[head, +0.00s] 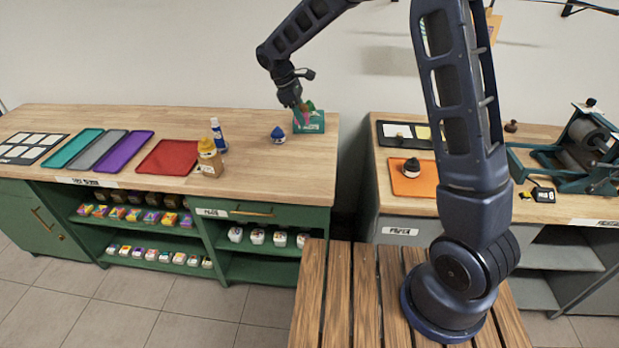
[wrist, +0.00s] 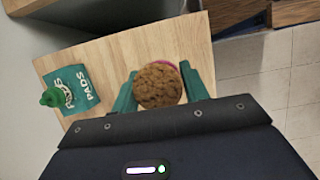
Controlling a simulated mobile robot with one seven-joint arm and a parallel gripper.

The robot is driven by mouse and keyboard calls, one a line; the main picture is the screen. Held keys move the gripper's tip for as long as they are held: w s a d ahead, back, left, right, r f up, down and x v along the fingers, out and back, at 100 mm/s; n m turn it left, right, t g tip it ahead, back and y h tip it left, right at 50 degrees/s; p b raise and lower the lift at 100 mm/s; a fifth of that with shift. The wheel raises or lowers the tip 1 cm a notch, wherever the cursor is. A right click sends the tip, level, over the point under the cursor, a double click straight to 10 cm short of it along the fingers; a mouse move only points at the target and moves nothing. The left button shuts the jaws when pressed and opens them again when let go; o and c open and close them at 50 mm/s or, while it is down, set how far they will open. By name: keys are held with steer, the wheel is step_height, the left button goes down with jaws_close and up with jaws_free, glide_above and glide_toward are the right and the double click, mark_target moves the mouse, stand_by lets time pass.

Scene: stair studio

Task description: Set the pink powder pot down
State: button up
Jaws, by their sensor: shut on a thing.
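My gripper (head: 301,109) is over the right end of the left wooden counter (head: 110,122). Its teal fingers (wrist: 160,88) are shut on the sides of the pink powder pot (wrist: 158,85). From above, the pot shows a brown, rough, cork-like lid with a sliver of pink at its edge. In the head view, only a small pink part of the pot (head: 304,119) shows below the fingers, in front of a teal box. Its base is hidden, so I cannot tell whether it touches the counter.
The teal pads box (wrist: 80,88) stands close by, with a green-topped thing at its side. A blue-topped pot (head: 278,135) is left of it. Bare wood lies between.

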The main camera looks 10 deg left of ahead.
mark_target(313, 177)
steer(key=s+d+m, duration=0.2)
steer(key=s+d, duration=0.1)
steer(key=shift+g, duration=0.3)
step_height(313, 177, down, 20)
steer(key=shift+s+a, duration=0.1)
steer(key=shift+f, duration=0.15)
steer(key=o, duration=1)
